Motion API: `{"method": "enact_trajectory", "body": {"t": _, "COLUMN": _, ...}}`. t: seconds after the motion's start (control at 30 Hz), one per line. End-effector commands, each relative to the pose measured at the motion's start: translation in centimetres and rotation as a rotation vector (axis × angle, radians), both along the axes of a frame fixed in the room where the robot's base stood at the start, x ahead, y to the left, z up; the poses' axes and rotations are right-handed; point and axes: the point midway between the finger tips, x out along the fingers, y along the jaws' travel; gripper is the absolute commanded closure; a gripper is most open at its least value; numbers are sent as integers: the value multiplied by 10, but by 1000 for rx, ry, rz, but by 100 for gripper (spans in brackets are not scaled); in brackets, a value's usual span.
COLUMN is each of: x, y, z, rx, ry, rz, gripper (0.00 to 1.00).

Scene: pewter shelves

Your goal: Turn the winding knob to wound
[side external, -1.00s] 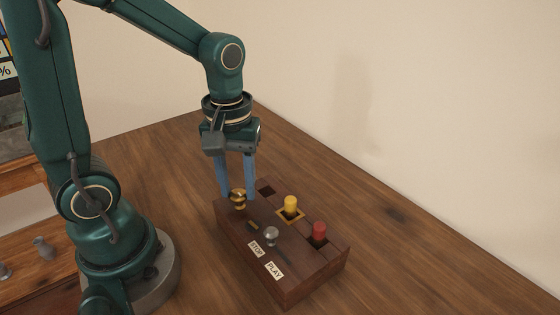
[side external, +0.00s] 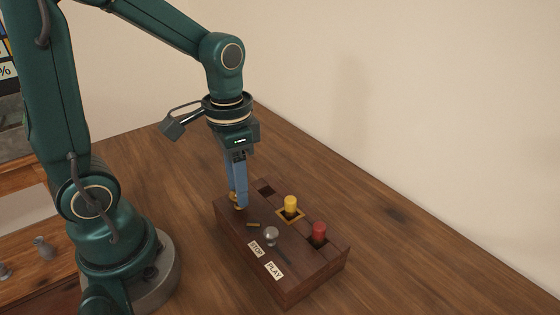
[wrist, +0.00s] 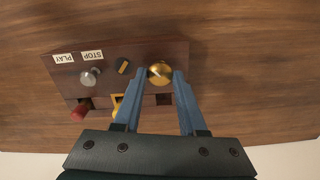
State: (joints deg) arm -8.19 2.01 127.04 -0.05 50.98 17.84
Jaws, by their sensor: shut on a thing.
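The winding knob is a brass knob (side external: 235,198) at the back-left end of a dark wooden box (side external: 310,282). It also shows in the wrist view as a gold disc (wrist: 160,73) between my fingertips. My gripper (side external: 238,202) points down with its blue fingers shut on the knob; the fingers hide part of it in the side view. I cannot read any wound label.
The box top also carries a silver knob (side external: 271,233) by the STOP (side external: 256,249) and PLAY (side external: 274,271) labels, a yellow peg (side external: 291,203), a red peg (side external: 319,230) and a dark square recess (side external: 267,190). The wooden table (side external: 400,240) is clear to the right.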

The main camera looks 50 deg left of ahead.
Motion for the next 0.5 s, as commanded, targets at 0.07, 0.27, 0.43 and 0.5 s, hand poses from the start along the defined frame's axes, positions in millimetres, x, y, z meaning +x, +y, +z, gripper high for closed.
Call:
{"method": "enact_trajectory", "body": {"t": 0.07, "x": 0, "y": 0, "z": 0, "rx": 2, "ry": -2, "rz": -72, "gripper": 100}}
{"method": "enact_trajectory", "body": {"t": 0.27, "x": 0, "y": 0, "z": 0, "rx": 2, "ry": -2, "rz": -257, "gripper": 100}}
{"method": "enact_trajectory", "body": {"t": 0.43, "x": 0, "y": 0, "z": 0, "rx": 2, "ry": -3, "rz": -396, "gripper": 100}}
{"method": "enact_trajectory", "body": {"t": 0.5, "x": 1, "y": 0, "z": 0, "rx": 2, "ry": -3, "rz": -444, "gripper": 100}}
